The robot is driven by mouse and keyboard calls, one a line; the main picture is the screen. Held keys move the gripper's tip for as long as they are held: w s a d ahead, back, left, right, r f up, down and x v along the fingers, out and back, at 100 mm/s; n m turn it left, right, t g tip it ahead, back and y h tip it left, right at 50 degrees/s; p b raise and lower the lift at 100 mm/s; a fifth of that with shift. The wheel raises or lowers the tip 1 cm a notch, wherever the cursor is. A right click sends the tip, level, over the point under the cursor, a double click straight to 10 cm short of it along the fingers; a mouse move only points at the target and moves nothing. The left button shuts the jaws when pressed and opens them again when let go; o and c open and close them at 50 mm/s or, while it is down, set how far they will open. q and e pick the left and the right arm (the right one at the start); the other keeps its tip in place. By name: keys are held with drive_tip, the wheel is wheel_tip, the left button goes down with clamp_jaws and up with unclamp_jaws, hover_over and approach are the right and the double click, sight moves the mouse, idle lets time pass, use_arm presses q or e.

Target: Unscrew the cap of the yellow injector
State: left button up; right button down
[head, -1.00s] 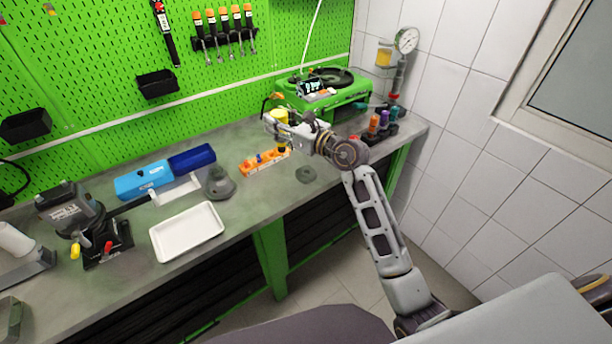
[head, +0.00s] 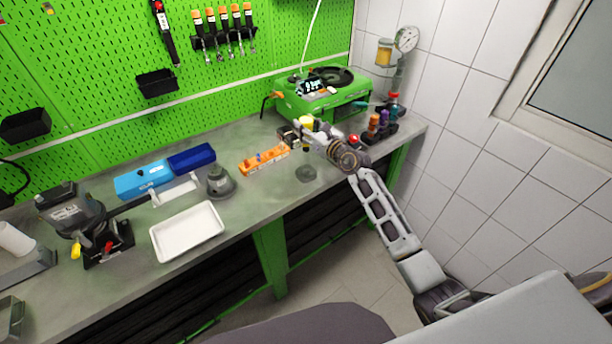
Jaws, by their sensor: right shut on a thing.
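The yellow injector (head: 306,122) is in my right gripper, upright, with its yellow part at the top and a dark end below. My right gripper (head: 297,133) is shut on it, at the back right of the bench in front of the green test machine. The arm comes in from the lower right. The fingers partly cover the injector, and I cannot make out the cap apart from the body. My left gripper is not in view.
An orange holder (head: 264,160) lies left of the gripper. A dark rack (head: 378,135) with several coloured injectors stands to its right. The green machine (head: 325,95) is behind. A grey domed part (head: 219,182) and a white tray (head: 187,232) are further left.

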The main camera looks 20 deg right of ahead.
sight(306, 150)
idle(0.4)
drive_tip(key=shift+f+b, duration=0.95)
drive_tip(key=shift+f, duration=2.15)
drive_tip(key=shift+f, duration=0.1)
drive_tip(key=shift+f+b, duration=0.95)
drive_tip(key=shift+f, duration=0.85)
drive_tip(key=shift+f+b, duration=0.5)
drive_tip(key=shift+f, duration=0.1)
drive_tip(key=c, duration=0.9)
unclamp_jaws()
drive_tip(key=shift+r, duration=0.15)
